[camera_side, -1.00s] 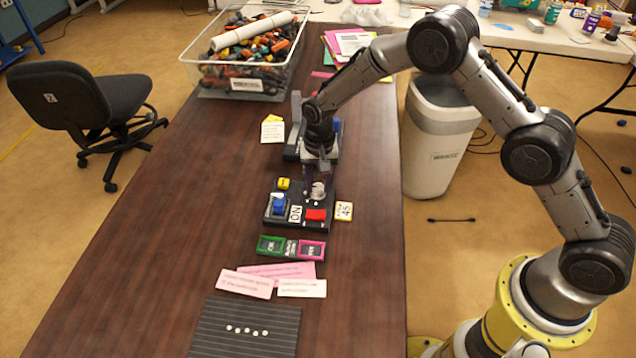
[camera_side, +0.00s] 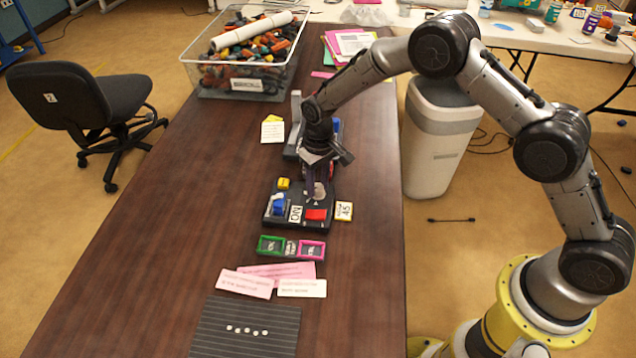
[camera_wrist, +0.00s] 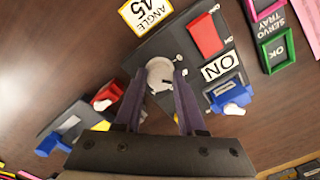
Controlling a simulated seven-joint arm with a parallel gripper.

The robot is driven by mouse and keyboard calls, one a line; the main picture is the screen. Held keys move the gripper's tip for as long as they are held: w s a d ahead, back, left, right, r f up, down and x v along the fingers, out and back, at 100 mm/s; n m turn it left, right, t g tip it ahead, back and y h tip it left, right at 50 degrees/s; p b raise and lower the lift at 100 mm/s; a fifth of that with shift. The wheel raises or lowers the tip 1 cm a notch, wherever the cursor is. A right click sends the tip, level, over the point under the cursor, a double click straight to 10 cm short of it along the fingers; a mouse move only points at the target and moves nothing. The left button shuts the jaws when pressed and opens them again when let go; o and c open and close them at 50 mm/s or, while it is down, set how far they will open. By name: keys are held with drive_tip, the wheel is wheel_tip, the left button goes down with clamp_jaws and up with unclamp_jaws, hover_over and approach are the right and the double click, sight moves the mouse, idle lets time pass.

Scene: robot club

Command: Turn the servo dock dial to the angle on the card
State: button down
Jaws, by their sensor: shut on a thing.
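The servo dock (camera_side: 299,222) is a black base on the dark table. Its dial (camera_wrist: 160,72) is a pale grey round knob, mostly hidden by my fingers in the side view. My gripper (camera_side: 318,193) points down over the dock and is shut on the dial, one finger on each side, as the wrist view (camera_wrist: 161,80) shows. The angle card (camera_side: 343,211), white with a yellow border, reads 45 and lies against the dock's right edge. It also shows in the wrist view (camera_wrist: 146,12). The dial's exact angle cannot be read.
The dock also carries a blue switch (camera_side: 278,204), an ON label (camera_side: 295,213) and a red block (camera_side: 316,214). Another black device (camera_side: 292,150) stands close behind. Green (camera_side: 270,245) and pink (camera_side: 311,249) trays lie in front. A full clear bin (camera_side: 240,85) is farther back.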

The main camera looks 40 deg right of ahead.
sight(319, 186)
drive_tip(key=shift+n, duration=0.6)
drive_tip(key=c, duration=0.5)
unclamp_jaws()
drive_tip(key=shift+r, duration=0.1)
wheel_tip(319, 186, up, 14)
drive_tip(key=shift+d, duration=0.15)
drive_tip(key=shift+f, duration=0.2)
